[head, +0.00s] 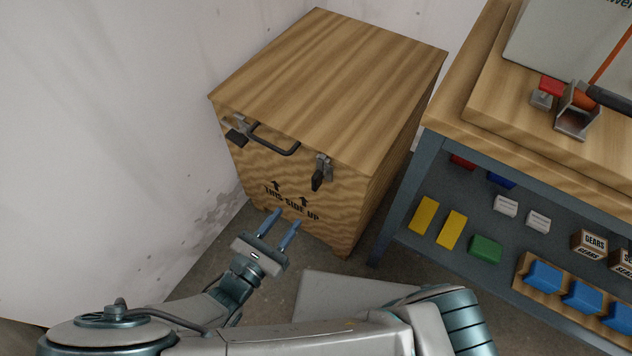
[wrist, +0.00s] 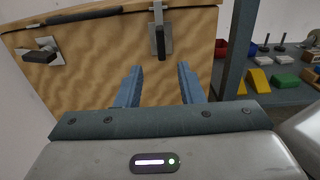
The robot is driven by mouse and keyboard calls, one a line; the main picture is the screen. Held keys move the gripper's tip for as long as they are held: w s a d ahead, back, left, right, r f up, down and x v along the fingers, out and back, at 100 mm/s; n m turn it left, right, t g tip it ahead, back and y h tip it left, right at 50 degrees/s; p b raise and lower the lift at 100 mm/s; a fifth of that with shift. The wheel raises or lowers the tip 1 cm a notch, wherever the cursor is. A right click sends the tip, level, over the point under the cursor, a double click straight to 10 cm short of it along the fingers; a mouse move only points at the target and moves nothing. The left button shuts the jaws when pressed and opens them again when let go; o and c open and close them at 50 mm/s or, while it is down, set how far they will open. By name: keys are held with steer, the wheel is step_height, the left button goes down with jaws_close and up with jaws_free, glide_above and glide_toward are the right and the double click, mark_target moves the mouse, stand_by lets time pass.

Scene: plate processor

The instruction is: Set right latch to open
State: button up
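The wooden box (head: 335,80) stands in the corner with its lid down, marked "THIS SIDE UP" on the front. The right latch (head: 319,173) is on the right of its front face, with a dark handle hanging down; it also shows in the wrist view (wrist: 160,38). The left latch (head: 238,131) has its dark handle sticking outward, and it shows in the wrist view (wrist: 42,54) too. My gripper (head: 283,224) is open and empty, in front of the box and below the right latch. In the wrist view the fingers (wrist: 156,85) point toward the box, apart from the latch.
A dark bar handle (head: 275,143) sits between the latches. A workbench (head: 408,190) stands close on the right, with coloured blocks and small boxes on its lower shelf. A white wall (head: 110,120) is on the left.

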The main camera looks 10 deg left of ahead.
mark_target(313, 184)
steer(key=b+x, duration=0.3)
steer(key=x, duration=1)
steer(key=shift+d, duration=0.1)
steer(key=shift+r, duration=0.1)
jaws_close()
